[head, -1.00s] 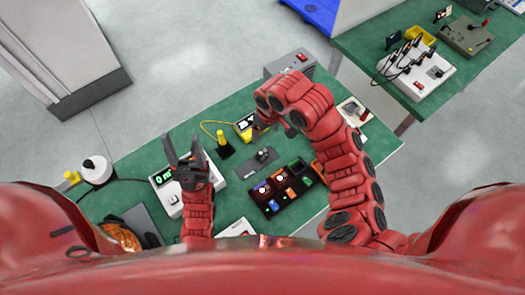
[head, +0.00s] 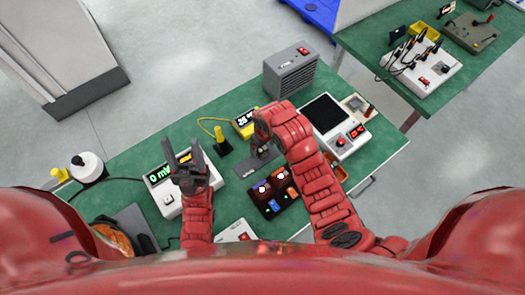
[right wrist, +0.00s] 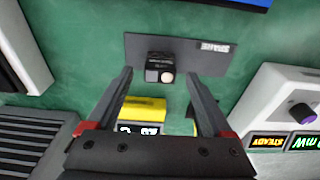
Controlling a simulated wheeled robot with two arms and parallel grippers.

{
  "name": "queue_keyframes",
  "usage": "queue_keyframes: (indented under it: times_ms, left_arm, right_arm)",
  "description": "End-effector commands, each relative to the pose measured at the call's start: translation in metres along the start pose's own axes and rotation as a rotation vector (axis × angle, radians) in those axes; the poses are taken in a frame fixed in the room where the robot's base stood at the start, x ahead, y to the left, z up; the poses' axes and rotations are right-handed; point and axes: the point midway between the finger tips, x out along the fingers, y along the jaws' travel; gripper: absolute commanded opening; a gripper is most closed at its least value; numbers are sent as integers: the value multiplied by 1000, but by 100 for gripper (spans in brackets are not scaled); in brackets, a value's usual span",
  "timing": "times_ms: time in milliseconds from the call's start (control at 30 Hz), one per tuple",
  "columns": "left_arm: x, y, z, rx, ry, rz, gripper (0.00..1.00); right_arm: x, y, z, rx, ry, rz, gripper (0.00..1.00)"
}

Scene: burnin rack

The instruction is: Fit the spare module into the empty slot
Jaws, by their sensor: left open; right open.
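The spare module (right wrist: 160,67), a small dark block with a pale round knob, sits on a grey mat (right wrist: 205,62) marked SPARE. The mat also shows in the head view (head: 246,170). My right gripper (right wrist: 158,76) is open above the module, its fingertips on either side of it in the wrist picture; I cannot tell the height gap. The black rack (head: 270,208) with coloured modules stands just in front of the mat. My right arm covers its right part, and I cannot make out the empty slot. My left gripper (head: 184,146) is open and empty above the meter box.
The white meter box (head: 170,208) with a green display is under my left gripper. A yellow meter (head: 246,120) and a yellow-topped post (head: 219,138) stand behind the mat. A grey vented box (head: 291,72) and a white box with a dark panel (head: 350,143) stand right.

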Motion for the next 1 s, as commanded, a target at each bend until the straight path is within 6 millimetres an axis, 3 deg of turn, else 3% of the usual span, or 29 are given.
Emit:
queue_keyframes:
  times_ms: [267, 767, 1000]
  left_arm:
    - [4, 0, -1, 0, 0, 0, 56]
    - [4, 0, 0, 0, 0, 0, 56]
    - [3, 0, 0, 0, 0, 0, 56]
  right_arm:
    - [6, 0, 0, -1, 3, 1, 85]
    - [6, 0, 0, 0, 2, 0, 0]
    - [6, 0, 0, 0, 2, 0, 0]
